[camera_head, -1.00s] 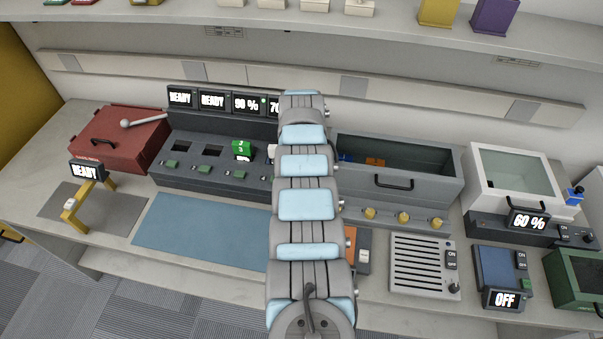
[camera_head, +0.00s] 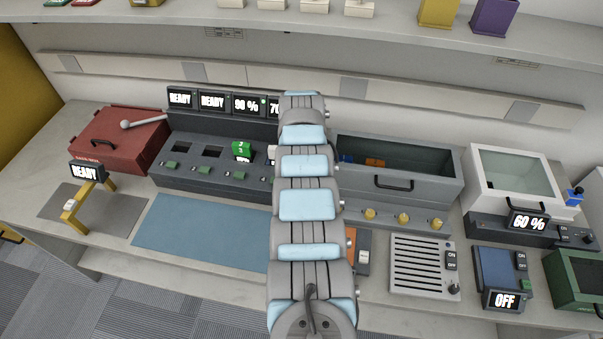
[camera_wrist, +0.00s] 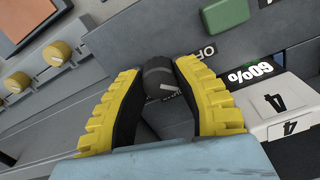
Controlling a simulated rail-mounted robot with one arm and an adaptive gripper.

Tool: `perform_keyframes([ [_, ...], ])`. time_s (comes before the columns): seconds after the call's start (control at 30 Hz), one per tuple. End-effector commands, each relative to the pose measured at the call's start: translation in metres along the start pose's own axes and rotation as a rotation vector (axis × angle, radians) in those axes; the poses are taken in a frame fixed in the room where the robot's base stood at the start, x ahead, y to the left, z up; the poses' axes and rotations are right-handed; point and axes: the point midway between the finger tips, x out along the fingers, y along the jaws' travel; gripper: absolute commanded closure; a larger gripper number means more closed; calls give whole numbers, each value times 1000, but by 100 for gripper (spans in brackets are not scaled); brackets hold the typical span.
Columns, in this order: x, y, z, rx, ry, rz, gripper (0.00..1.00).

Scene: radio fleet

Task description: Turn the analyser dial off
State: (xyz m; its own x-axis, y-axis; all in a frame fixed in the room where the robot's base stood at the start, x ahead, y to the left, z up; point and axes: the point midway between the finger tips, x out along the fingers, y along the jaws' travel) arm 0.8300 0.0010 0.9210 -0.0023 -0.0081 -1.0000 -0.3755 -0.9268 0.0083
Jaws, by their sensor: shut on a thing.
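The dark round dial (camera_wrist: 158,76) shows in the wrist view on a grey panel, with a white pointer mark and partly covered lettering beside it. The yellow, ridged fingers of my gripper (camera_wrist: 158,68) are closed around it, one on each side. In the head view my arm covers the gripper and the dial, so neither shows there.
In the wrist view, a display reading 60% (camera_wrist: 250,73) and a white block marked 4 (camera_wrist: 280,105) are to the right. Yellow knobs (camera_wrist: 57,53) are at left. In the head view, a grey open bin (camera_head: 400,182) stands right of my arm and a blue mat (camera_head: 200,234) lies left.

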Motion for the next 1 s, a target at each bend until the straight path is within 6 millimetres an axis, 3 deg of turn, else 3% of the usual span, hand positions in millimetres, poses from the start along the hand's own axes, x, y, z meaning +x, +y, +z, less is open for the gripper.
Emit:
perform_keyframes([
  [0.6, 1, 0, 0, -493, 5, 0, 100],
  [1.0, 2, 1, 0, -667, 5, 0, 100],
])
